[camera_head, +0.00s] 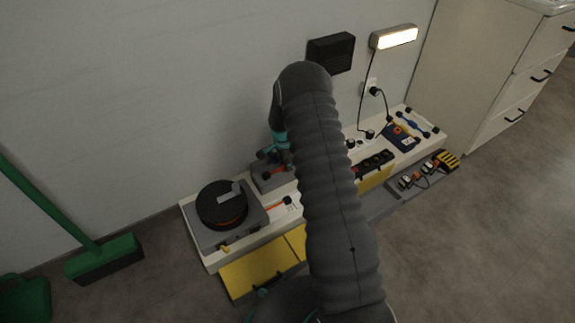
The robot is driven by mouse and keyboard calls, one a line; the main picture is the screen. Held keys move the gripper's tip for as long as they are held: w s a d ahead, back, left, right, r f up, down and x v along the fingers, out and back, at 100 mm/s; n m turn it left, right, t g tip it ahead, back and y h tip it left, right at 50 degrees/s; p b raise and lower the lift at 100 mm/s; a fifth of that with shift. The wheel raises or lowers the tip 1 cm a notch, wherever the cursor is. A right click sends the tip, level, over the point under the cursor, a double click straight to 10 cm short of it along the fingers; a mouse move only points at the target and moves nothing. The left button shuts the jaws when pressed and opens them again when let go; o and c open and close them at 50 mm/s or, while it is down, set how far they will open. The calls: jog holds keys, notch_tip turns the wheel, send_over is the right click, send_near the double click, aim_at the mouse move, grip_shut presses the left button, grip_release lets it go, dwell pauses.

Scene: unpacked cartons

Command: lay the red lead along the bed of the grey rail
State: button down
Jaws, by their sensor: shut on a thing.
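My gripper (270,158) is small in view at the end of my arm, over the left half of the low white bench. Its fingertips are hard to make out. A short red strip, likely the red lead (275,172), shows right below it, and the gripper appears shut on it. The strip is over a dark grey block (262,184) that may be the grey rail. I cannot tell whether the strip touches the block's bed. My arm hides the middle of the bench and anything right of the block.
A black reel (222,205) sits on a grey case at the bench's left end. An orange-red tool (277,207) lies beside it. Yellow panels (262,270) are in front. A blue case (401,137) and several connectors are at right. A green broom (104,258) stands left.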

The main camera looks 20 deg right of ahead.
jog(key=c, duration=0.9)
grip_release()
jog(key=shift+c, duration=0.2)
jog(key=shift+s+a+r+p, duration=0.15)
jog(key=shift+r+p, duration=0.5)
jog(key=shift+r, duration=1.1)
jog(key=shift+w+a+r+p, duration=0.15)
jog(key=shift+r+p, duration=0.45)
jog(key=shift+r, duration=1.1)
